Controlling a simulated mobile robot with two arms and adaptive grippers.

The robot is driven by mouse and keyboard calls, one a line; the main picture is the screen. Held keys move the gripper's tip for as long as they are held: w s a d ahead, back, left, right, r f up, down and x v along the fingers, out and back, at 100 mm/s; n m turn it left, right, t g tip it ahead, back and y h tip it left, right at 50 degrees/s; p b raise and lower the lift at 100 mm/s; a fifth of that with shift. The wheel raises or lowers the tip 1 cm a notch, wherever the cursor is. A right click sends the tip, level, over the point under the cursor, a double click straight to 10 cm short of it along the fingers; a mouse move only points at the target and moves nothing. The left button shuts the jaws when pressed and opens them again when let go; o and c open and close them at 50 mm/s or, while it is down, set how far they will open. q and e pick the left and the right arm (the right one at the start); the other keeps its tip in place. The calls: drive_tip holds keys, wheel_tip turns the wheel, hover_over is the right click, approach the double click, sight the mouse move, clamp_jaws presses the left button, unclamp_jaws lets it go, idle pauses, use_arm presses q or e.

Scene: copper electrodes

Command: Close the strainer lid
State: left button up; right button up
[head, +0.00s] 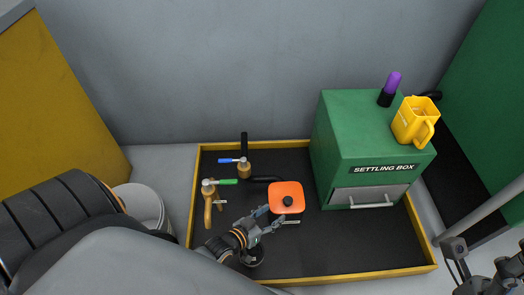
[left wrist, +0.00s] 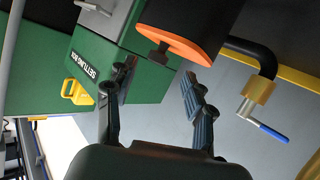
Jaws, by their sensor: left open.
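The strainer lid (head: 287,197) is an orange rounded square with a dark knob (head: 287,201) at its middle, left of the green settling box. In the left wrist view the orange lid edge (left wrist: 178,46) borders a dark body, with the knob (left wrist: 160,54) sticking out towards the fingers. How far the lid stands open is unclear. My left gripper (head: 272,219) is open, just below the lid in the head view, its fingers apart and empty in the left wrist view (left wrist: 158,98). My right gripper (head: 482,268) is partly visible at the bottom right, far from the lid.
The settling box (head: 345,130) carries a yellow jug (head: 412,122) and a purple-topped item (head: 391,86). Brass valves with a green handle (head: 226,182) and a blue handle (head: 229,160) stand left of the lid. A yellow-rimmed black tray (head: 340,250) surrounds them. A white bucket (head: 145,205) stands left.

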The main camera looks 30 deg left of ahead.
use_arm(q)
drive_tip(key=v, duration=0.4)
drive_tip(key=shift+s+r, duration=0.2)
drive_tip(key=shift+s, duration=0.15)
